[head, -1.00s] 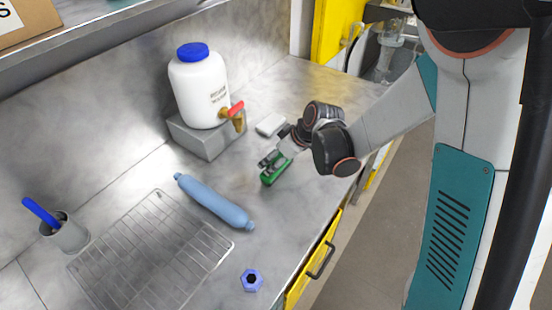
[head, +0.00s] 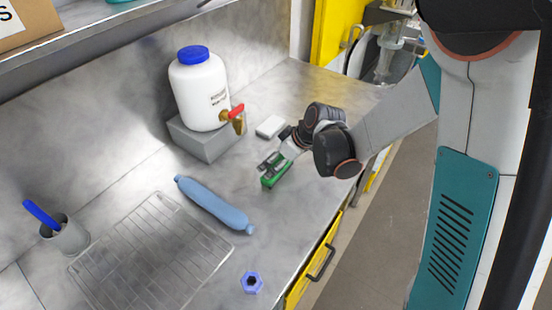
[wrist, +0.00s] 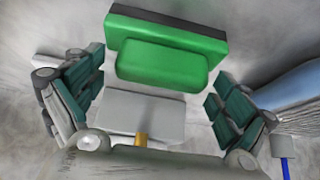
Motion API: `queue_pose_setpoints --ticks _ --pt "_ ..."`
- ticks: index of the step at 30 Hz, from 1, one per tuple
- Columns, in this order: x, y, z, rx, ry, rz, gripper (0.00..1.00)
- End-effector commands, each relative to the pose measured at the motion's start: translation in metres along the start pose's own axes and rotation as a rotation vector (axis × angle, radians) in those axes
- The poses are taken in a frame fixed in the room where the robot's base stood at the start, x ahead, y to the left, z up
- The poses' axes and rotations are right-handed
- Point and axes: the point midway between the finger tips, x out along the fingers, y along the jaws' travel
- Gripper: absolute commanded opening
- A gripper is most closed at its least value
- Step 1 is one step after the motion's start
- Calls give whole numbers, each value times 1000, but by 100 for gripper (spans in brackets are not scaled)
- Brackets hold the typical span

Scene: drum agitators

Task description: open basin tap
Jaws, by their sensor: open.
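A white jug (head: 199,90) with a blue lid stands on a grey block in the head view. A brass tap (head: 239,124) with a red lever (head: 236,111) sticks out at its lower right. My gripper (head: 271,164) is low over the counter, in front and to the right of the tap, apart from it. It is open. A green block with a dark edge (head: 276,176) is at its fingertips; in the wrist view the green block (wrist: 163,60) shows beyond the spread fingers. I cannot tell whether the fingers touch it.
A small white block (head: 270,126) lies behind my gripper. A blue bottle-like thing (head: 214,205), a wire rack (head: 150,250), a blue hex nut (head: 252,283) and a grey cup (head: 66,235) with a blue handle are on the counter. A shelf edge (head: 100,50) overhangs the back.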

Motion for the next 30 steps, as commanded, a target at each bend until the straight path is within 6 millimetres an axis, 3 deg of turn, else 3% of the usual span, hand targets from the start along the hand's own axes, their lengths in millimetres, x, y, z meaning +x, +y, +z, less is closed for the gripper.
queue_pose_setpoints --ticks 15,30 --pt "-97 0 0 2 0 1 94" --pt "-129 -2 2 37 -7 22 94"
